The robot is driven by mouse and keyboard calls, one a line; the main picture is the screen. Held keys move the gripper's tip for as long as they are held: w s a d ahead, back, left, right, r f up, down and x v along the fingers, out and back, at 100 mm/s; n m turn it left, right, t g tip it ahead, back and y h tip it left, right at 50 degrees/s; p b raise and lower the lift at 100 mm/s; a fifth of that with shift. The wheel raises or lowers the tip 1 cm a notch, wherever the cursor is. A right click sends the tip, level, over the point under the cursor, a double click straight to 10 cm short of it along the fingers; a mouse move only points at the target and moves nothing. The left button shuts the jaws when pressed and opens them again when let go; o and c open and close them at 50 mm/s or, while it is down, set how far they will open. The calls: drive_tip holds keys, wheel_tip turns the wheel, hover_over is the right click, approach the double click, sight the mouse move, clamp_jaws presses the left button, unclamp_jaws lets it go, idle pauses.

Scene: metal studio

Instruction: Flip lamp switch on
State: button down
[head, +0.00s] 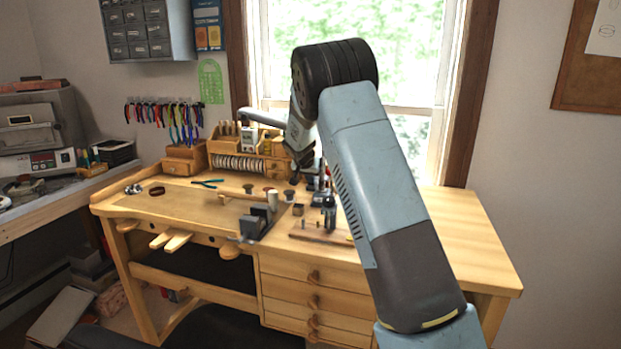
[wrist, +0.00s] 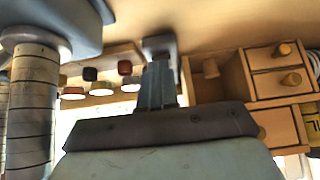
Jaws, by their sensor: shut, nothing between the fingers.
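In the head view my gripper (head: 303,168) is small and dark, low over the back of the workbench, partly behind my arm. In the wrist view my gripper (wrist: 158,70) is shut, with its fingers together and nothing between them. A small grey object (wrist: 160,42) shows right by the fingertips; I cannot tell whether they touch. A ringed grey post (wrist: 32,100) joins a blue-grey block (wrist: 60,22) left of the fingers in the wrist view. I cannot tell whether these parts belong to the lamp. No lamp switch can be made out clearly.
The wooden workbench (head: 450,232) carries a wooden organizer (head: 222,147), whose small drawers (wrist: 275,70) also show right of my fingers in the wrist view. Small round-topped items (wrist: 102,88) stand nearby.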

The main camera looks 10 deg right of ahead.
drive_tip(key=shift+s+a+f, duration=0.1)
drive_tip(key=shift+s+f, duration=0.05)
drive_tip(key=shift+f, duration=0.3)
drive_tip(key=shift+r, duration=0.15)
drive_tip(key=shift+r, duration=0.75)
drive_tip(key=s+a+r, duration=0.4)
drive_tip(key=s+r, duration=0.2)
drive_tip(key=shift+s, duration=0.35)
